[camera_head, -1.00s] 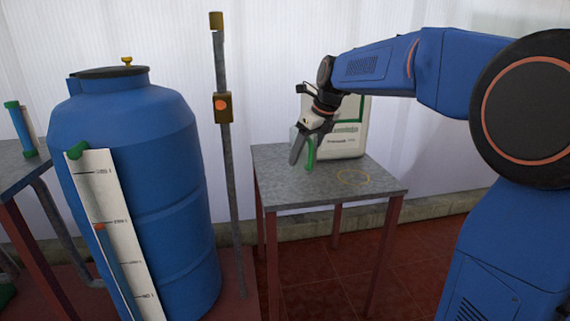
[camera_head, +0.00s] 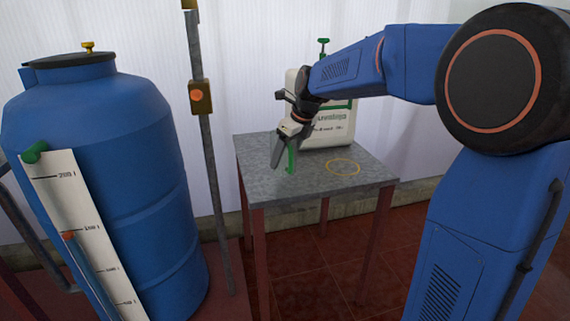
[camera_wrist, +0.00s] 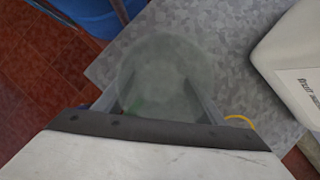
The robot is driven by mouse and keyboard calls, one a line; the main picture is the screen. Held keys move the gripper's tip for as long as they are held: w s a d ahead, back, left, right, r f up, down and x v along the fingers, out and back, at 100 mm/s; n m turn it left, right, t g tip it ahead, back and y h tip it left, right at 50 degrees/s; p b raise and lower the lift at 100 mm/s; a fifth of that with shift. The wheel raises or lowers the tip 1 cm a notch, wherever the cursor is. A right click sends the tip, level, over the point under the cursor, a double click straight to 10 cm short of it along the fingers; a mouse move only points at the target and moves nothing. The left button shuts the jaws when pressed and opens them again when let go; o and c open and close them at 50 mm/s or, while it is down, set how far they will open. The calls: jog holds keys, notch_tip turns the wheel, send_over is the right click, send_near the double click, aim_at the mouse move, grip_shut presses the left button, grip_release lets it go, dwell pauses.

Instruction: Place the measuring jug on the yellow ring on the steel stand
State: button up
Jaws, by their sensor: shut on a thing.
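The measuring jug is translucent and round-mouthed in the wrist view (camera_wrist: 168,62), held between my gripper's fingers. In the head view its green strip (camera_head: 292,158) shows beside the fingers, while its clear body is hard to make out. My gripper (camera_head: 278,152) is shut on the jug, over the left part of the steel stand (camera_head: 312,180). I cannot tell whether the jug touches the top. The yellow ring (camera_head: 343,167) lies bare on the stand, right of the jug. Part of it shows in the wrist view (camera_wrist: 240,120), beside the right finger.
A white canister (camera_head: 325,132) with a green cap stands at the back of the stand, close behind my gripper. A large blue barrel (camera_head: 110,170) and a grey pole (camera_head: 212,170) stand to the left. The stand's top around the ring is clear.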

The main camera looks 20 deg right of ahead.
aim_at(285, 163)
jog(key=shift+f, duration=1.5)
jog(key=shift+f, duration=0.1)
jog(key=o, duration=1.1)
